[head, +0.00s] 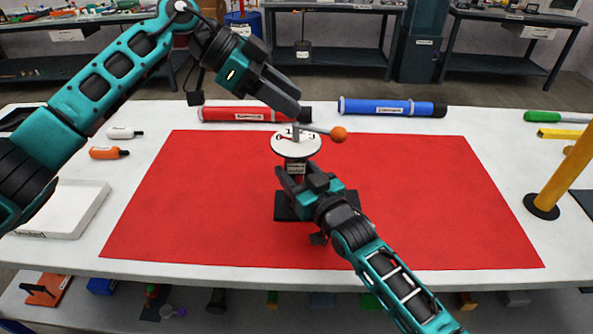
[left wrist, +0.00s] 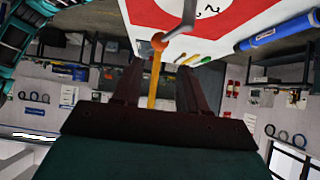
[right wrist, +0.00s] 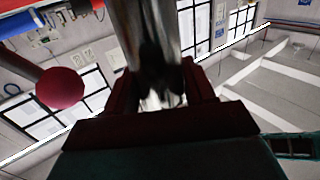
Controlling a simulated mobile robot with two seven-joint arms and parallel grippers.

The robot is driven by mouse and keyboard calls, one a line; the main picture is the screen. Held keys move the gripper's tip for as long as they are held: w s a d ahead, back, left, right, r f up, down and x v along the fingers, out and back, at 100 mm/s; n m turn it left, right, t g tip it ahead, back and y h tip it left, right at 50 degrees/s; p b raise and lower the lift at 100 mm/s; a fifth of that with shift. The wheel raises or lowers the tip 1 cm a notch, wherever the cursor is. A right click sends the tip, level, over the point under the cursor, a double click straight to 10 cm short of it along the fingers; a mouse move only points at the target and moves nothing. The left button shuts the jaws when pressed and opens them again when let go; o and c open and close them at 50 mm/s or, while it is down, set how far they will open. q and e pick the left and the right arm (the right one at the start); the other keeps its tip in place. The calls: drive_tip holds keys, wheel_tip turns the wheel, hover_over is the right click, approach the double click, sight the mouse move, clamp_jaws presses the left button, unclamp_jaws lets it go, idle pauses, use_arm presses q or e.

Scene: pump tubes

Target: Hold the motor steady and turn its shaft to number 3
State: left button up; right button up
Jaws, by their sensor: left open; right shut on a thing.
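The motor (head: 296,167) stands upright on a black base (head: 300,213) on the red mat. A white dial (head: 283,146) with numbers tops it; its numbers are too small or covered to read fully. The shaft (head: 296,131) carries a lever ending in an orange ball (head: 339,134), which points right. My right gripper (head: 297,174) is shut on the motor body below the dial; the grey body shows between its fingers in the right wrist view (right wrist: 150,45). My left gripper (head: 293,105) is open and empty above the shaft. In the left wrist view the ball (left wrist: 158,39) shows beyond its fingers.
A red tube (head: 235,114) and a blue tube (head: 390,108) lie behind the red mat (head: 430,200). A yellow post (head: 562,175) stands at the right. A white tray (head: 65,205) and two small bottles lie at the left. The mat beside the motor is clear.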

clamp_jaws()
use_arm(q)
drive_tip(key=shift+o, duration=1.4)
drive_tip(key=shift+s+d, duration=0.1)
drive_tip(key=shift+d, duration=0.2)
drive_tip(key=shift+o, duration=0.6)
drive_tip(key=s+d+m+g+y, duration=0.1)
drive_tip(key=d+m+y, duration=0.1)
drive_tip(key=d+m, duration=0.2)
drive_tip(key=shift+s+d+f+y, duration=0.15)
drive_tip(key=shift+s+d+y, duration=0.25)
drive_tip(key=shift+d, duration=0.6)
drive_tip(key=r+m+t+y, duration=0.2)
drive_tip(key=m+t+y, duration=0.2)
drive_tip(key=m+y, duration=0.4)
hover_over(341, 129)
drive_tip(key=s+d, duration=0.1)
drive_tip(key=s, duration=0.1)
drive_tip(key=y, duration=0.1)
drive_tip(key=shift+x, duration=5)
